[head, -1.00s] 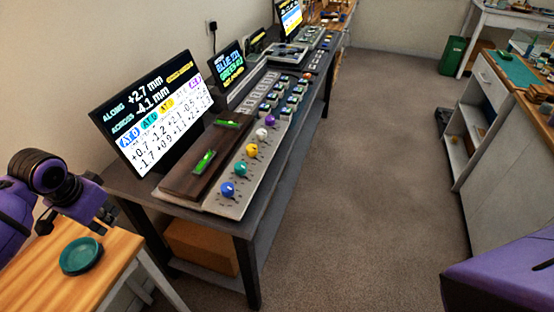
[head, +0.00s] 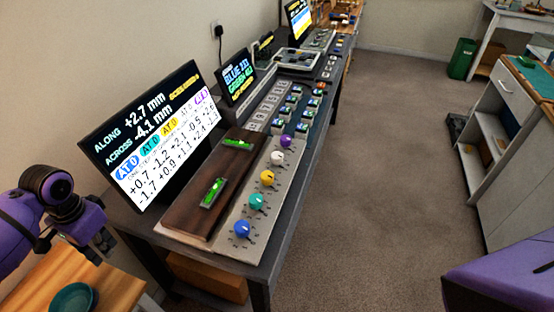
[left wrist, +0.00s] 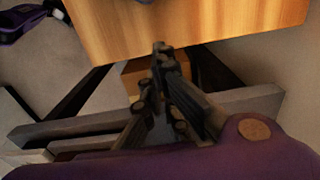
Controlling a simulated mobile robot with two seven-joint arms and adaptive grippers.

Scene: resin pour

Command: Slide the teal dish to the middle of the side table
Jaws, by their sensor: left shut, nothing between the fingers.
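The teal dish (head: 72,299) is round and shallow. It sits on the wooden side table (head: 118,285) at the bottom left of the head view, where the picture's lower edge crops it. My left gripper (head: 104,243) is shut and empty, pointing down past the dish on its far right side and apart from it. In the left wrist view the closed fingers (left wrist: 160,58) overlap the edge of the wooden table top (left wrist: 205,25). The dish is not clearly visible there. My right gripper is not in view.
A dark bench (head: 262,262) beside the side table carries a large monitor (head: 155,135) and a panel with coloured knobs (head: 257,202). A cardboard box (head: 208,277) is under it. Open carpet (head: 390,150) lies to the right, before a white cabinet (head: 500,170).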

